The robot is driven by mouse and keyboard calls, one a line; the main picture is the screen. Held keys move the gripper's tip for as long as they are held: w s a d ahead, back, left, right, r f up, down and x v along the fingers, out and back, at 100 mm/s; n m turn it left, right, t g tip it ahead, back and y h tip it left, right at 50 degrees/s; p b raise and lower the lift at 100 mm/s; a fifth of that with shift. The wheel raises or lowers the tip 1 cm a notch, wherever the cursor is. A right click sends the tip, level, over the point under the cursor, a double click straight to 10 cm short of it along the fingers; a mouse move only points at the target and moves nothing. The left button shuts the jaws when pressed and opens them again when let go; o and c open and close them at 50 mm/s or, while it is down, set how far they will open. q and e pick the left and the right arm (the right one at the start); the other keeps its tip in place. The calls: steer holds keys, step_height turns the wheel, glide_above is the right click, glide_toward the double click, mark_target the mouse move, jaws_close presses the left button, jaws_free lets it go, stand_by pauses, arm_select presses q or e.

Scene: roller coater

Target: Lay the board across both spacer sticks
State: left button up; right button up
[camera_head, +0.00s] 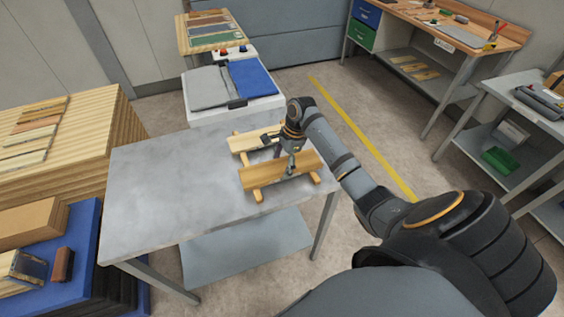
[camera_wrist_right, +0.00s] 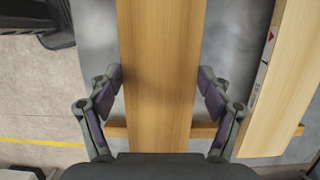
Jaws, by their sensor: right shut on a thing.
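My right gripper (camera_head: 291,150) is shut on a light wooden board (camera_head: 265,178), one finger on each long edge. The wrist view shows the board (camera_wrist_right: 158,90) between the fingers (camera_wrist_right: 160,92). The board crosses above two thin spacer sticks, whose ends show at the near left (camera_head: 257,195) and right (camera_head: 315,178). One stick (camera_wrist_right: 205,131) also passes under the board in the wrist view. I cannot tell whether the board rests on the sticks or hangs just above them. My left gripper is not in view.
A second board (camera_head: 240,143) lies beside the held one, across the sticks, with a gap between. The grey table (camera_head: 165,190) is clear to the left. A white machine with a blue cover (camera_head: 252,78) stands behind. Stacked timber (camera_head: 70,155) stands at left.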

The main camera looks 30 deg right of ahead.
steer(key=o, duration=1.4)
steer(key=shift+f, duration=0.1)
steer(key=b+v, duration=0.1)
steer(key=v, duration=1.1)
steer(key=shift+s, duration=0.15)
